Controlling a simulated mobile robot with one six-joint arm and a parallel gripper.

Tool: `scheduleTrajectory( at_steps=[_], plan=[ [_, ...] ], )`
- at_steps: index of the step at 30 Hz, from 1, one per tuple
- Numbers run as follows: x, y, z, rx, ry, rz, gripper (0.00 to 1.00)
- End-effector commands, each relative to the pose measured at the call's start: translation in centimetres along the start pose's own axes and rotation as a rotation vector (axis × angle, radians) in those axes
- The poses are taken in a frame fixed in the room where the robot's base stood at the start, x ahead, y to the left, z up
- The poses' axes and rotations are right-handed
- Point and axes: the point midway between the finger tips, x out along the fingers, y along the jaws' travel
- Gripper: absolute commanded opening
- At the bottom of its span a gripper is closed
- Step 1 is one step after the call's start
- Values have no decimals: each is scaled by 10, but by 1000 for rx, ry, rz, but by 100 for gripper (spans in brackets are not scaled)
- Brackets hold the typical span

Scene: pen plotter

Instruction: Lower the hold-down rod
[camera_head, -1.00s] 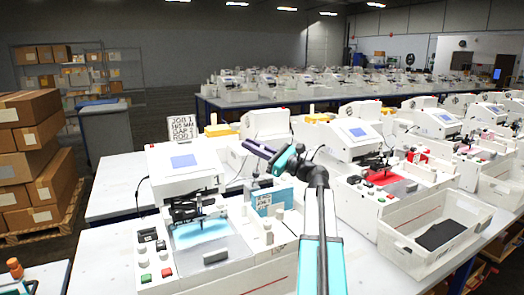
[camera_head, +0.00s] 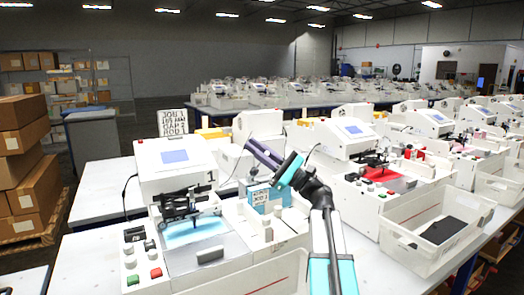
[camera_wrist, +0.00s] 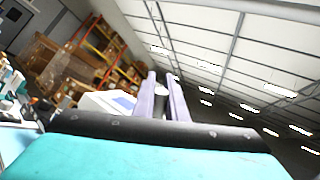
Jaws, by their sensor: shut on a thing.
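The pen plotter marked 1 (camera_head: 180,180) stands on the table left of centre in the head view, with a lit blue bed (camera_head: 195,228). A dark rod-and-carriage assembly (camera_head: 190,203) crosses above the bed; I cannot tell which bar is the hold-down rod. My gripper (camera_head: 250,148) is raised to the right of this plotter's screen, fingers pointing up and left, apart from the dark assembly. In the wrist view my gripper (camera_wrist: 160,82) has a small pale thing between its two long fingers; its shape is unclear.
A sign (camera_head: 174,122) reading JOB 1 stands behind the plotter. A blue box (camera_head: 262,196) with a white label is below my gripper. Red and green buttons (camera_head: 144,277) are at the plotter's front left. More plotters and a white tray (camera_head: 438,235) stand to the right.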

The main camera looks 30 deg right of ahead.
Motion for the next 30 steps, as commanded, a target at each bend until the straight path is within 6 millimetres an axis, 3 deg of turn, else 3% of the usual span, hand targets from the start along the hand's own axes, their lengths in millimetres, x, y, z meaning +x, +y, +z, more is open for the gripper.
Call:
scheduleTrajectory(
  at_steps=[13,14,17,30],
  plan=[
    [8,6,-1,5,-13,5,0],
    [8,6,-1,5,-13,5,17],
    [8,7,-1,6,-13,7,31],
    [3,8,-2,6,-12,9,31]
  ],
)
